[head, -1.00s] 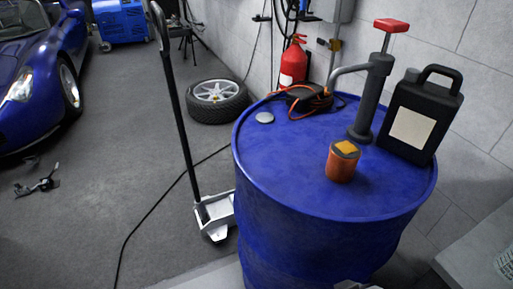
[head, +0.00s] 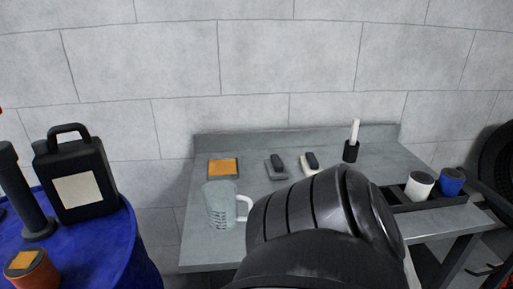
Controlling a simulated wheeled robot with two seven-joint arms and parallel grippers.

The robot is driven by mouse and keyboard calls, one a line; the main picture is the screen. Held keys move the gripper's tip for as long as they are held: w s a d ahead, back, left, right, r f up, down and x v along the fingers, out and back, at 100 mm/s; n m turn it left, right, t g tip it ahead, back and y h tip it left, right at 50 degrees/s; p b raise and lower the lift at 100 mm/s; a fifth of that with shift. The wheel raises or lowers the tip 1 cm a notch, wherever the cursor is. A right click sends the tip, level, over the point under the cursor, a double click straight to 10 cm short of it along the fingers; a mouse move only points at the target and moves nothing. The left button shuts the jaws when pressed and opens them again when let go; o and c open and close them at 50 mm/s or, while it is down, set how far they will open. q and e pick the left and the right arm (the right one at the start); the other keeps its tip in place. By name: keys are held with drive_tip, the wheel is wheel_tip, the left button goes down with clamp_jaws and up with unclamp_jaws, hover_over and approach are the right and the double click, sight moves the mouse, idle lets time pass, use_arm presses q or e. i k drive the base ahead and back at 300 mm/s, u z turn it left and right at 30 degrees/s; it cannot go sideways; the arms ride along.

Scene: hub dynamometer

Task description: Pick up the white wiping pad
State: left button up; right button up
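On the grey metal table (head: 200,239) against the wall, two small pads with black handles lie side by side towards the back. The right one has a pale base and looks like the white wiping pad (head: 309,164). The left one is a grey pad (head: 275,168). A large dark rounded arm part of mine fills the lower middle of the view and covers much of the table's front. Neither gripper shows in the head view.
A clear mug (head: 221,206) and an orange-topped block (head: 223,168) stand to the left. A black holder with a white stick (head: 352,143) is behind right. A black tray (head: 440,199) holds a white roll (head: 419,185) and a blue roll (head: 452,181). A blue drum (head: 105,248) stands left.

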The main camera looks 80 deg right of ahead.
sight(310, 164)
drive_tip(key=z, duration=2.85)
drive_tip(key=k, duration=0.55)
drive_tip(key=z, duration=0.85)
drive_tip(key=i, duration=1.1)
drive_tip(key=u, duration=0.1)
